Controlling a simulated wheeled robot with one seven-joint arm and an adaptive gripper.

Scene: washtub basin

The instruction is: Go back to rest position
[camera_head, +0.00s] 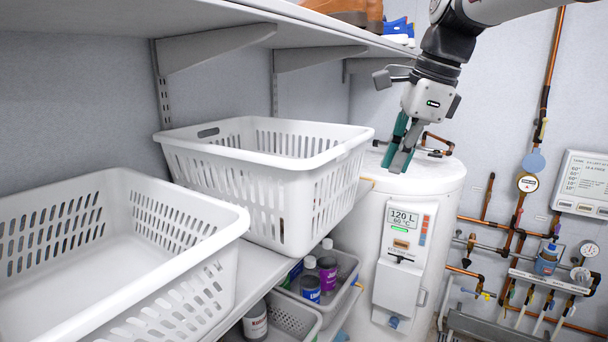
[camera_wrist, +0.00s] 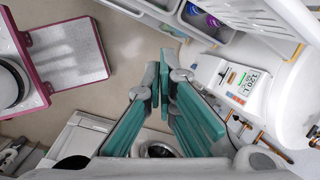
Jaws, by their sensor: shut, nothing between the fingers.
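My gripper (camera_head: 398,160) hangs from my arm at the upper right of the head view, fingers pointing down, in front of the white water tank (camera_head: 426,185). Its teal-padded fingers also show in the wrist view (camera_wrist: 168,72); they are shut with nothing between them. In the head view the fingertips overlap the tank's upper part; I cannot tell the gap to it.
Two white baskets, one near (camera_head: 205,296) and one farther (camera_head: 300,205), stand on the shelf left of my gripper. An upper shelf (camera_head: 225,46) runs above them. Copper pipes (camera_head: 518,225) line the right wall. The wrist view shows open floor (camera_wrist: 95,90).

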